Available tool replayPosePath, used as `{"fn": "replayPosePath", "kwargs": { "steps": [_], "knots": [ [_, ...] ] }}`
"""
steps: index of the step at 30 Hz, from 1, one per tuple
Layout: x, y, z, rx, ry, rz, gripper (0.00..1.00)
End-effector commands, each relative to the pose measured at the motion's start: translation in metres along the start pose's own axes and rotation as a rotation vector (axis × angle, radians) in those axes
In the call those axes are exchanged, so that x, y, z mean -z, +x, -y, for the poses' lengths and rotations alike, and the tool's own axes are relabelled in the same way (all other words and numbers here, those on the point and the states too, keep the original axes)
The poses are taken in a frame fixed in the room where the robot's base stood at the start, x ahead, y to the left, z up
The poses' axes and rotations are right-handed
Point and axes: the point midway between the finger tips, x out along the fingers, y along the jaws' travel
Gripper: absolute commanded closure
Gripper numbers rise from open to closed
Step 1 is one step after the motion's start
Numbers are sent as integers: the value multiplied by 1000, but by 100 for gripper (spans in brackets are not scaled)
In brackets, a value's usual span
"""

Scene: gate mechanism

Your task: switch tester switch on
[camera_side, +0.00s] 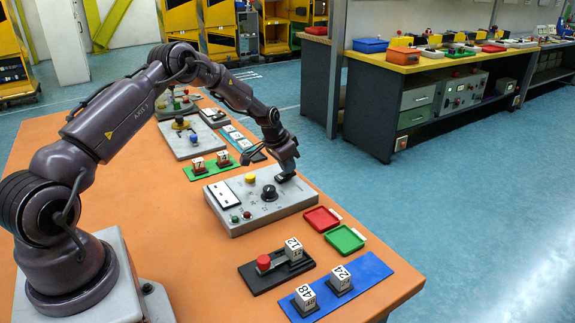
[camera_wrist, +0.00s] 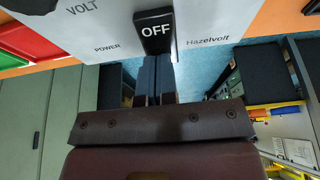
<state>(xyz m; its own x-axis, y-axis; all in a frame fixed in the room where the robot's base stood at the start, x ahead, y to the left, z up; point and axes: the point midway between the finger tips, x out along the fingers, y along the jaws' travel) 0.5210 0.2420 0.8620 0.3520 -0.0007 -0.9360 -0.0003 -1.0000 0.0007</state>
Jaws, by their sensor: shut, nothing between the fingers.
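The tester is a grey box (camera_side: 238,221) in the middle of the orange table in the side view, with a black knob, a yellow button and small red and green buttons. Its pale top panel (camera_wrist: 115,28) fills the upper part of the wrist view, with "VOLT", "POWER" and "Hazelvolt" printed on it. The black power switch (camera_wrist: 155,32) shows "OFF". My gripper (camera_wrist: 156,58) is shut and empty, its fingertips at the switch's near edge; I cannot tell whether they touch it. In the side view my gripper (camera_side: 286,172) is over the tester's far right corner and mostly hides the switch.
Red tray (camera_side: 321,219) and green tray (camera_side: 345,239) lie right of the tester. A black fixture (camera_side: 268,278) and a blue mat (camera_side: 368,271) with numbered cubes are in front. A green mat (camera_side: 211,170) and another grey box (camera_side: 178,141) stand behind.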

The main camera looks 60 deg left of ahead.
Motion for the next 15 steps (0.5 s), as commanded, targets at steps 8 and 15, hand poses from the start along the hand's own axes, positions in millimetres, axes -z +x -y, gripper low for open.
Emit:
{"fn": "replayPosePath", "kwargs": {
  "steps": [8, 15],
  "knots": [
    [1, 9, 0, -2, -1, 106, 100],
    [-4, 9, 0, -4, -2, 111, 100]
  ]
}}
